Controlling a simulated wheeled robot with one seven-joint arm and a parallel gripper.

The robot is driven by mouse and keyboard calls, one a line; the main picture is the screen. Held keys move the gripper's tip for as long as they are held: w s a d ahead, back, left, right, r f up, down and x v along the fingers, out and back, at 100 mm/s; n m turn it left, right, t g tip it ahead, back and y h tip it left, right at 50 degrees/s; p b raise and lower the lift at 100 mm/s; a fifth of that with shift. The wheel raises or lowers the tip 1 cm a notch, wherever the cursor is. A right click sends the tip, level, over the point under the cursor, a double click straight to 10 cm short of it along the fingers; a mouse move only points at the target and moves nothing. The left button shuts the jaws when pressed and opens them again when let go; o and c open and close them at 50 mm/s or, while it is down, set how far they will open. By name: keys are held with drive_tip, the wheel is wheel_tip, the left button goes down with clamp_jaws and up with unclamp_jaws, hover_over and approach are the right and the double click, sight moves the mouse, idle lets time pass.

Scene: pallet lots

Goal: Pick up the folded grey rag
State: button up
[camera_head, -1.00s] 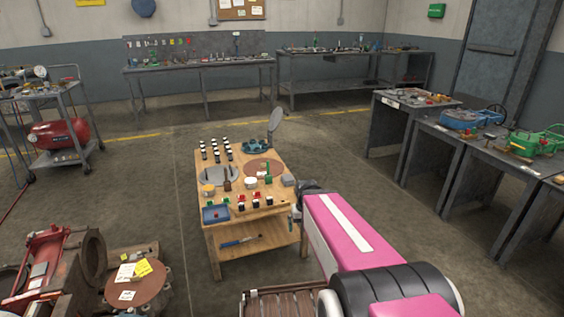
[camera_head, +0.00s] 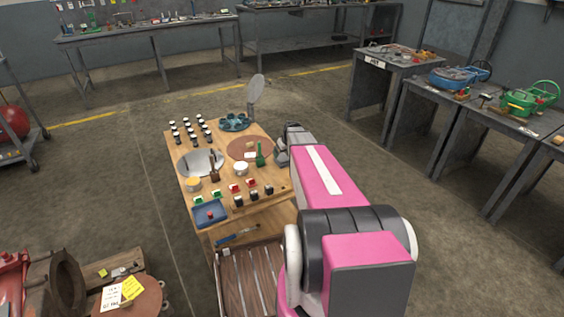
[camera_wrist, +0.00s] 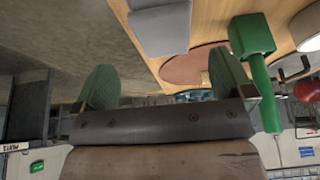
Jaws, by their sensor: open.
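The folded grey rag (camera_wrist: 160,25) is at the top of the wrist view, a light grey block-like shape at the wooden table's edge, partly cut off by the frame. In the head view my arm crowds that edge, and I cannot clearly separate the rag from my gripper there. My gripper (camera_wrist: 165,80) is open and empty, its two green-padded fingers spread wide. The rag is ahead of the fingertips, with a visible gap between. In the head view my gripper is at the right edge of the table, beside the brown round mat.
The wooden table (camera_head: 179,178) also bears a white jar (camera_head: 240,168), a blue tray (camera_head: 210,214) and several small bottles. Floor right of the table is clear.

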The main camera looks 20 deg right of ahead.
sight(282, 158)
drive_tip(key=shift+a+x, duration=0.15)
drive_tip(key=shift+x, duration=1.4)
drive_tip(key=shift+a+x, duration=0.2)
drive_tip(key=shift+x, duration=1.35)
drive_tip(key=shift+s, duration=0.15)
drive_tip(key=c, duration=1)
